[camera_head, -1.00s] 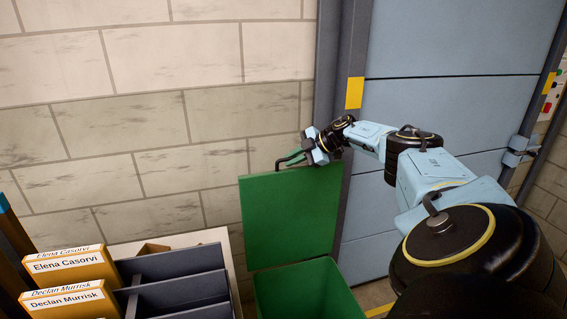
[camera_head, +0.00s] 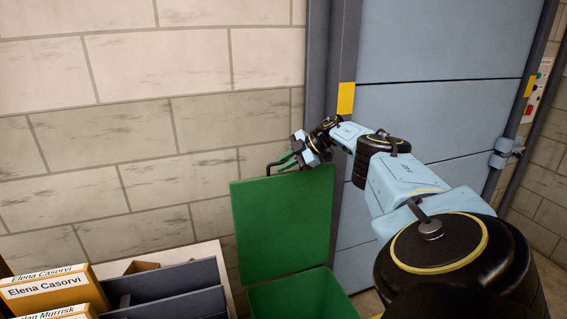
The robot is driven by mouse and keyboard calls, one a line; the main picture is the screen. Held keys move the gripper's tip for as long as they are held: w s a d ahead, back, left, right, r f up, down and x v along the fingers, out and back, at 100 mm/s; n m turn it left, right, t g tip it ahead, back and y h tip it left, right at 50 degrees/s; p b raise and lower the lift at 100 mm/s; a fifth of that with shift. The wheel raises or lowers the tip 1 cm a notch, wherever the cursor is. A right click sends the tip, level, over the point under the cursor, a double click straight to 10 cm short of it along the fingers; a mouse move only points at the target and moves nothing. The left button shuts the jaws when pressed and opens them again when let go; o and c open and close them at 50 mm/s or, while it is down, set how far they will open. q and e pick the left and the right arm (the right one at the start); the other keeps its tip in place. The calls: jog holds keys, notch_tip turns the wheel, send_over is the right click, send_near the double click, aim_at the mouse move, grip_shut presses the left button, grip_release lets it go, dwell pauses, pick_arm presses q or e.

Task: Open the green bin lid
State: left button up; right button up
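The green bin (camera_head: 300,297) stands against the wall at the lower middle, and its inside shows. Its green lid (camera_head: 282,222) stands upright, swung open, at the back of the bin. A dark handle (camera_head: 280,164) is at the lid's top edge. My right gripper (camera_head: 285,163) is at the lid's top edge beside the handle. Its fingers are small and partly hidden, so I cannot tell whether they are closed on it. My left gripper is out of view.
A dark sorter (camera_head: 165,287) with yellow name-labelled folders (camera_head: 50,290) stands at the lower left, close to the bin. A pale blue door (camera_head: 440,50) and its grey frame (camera_head: 330,60) are behind my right arm. The block wall is behind the lid.

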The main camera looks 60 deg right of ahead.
jog(key=o, duration=0.4)
jog(key=shift+f, duration=0.15)
jog(key=shift+c, duration=0.2)
jog(key=v, duration=1.3)
jog(key=shift+s+r, duration=0.15)
jog(key=shift+r, duration=0.25)
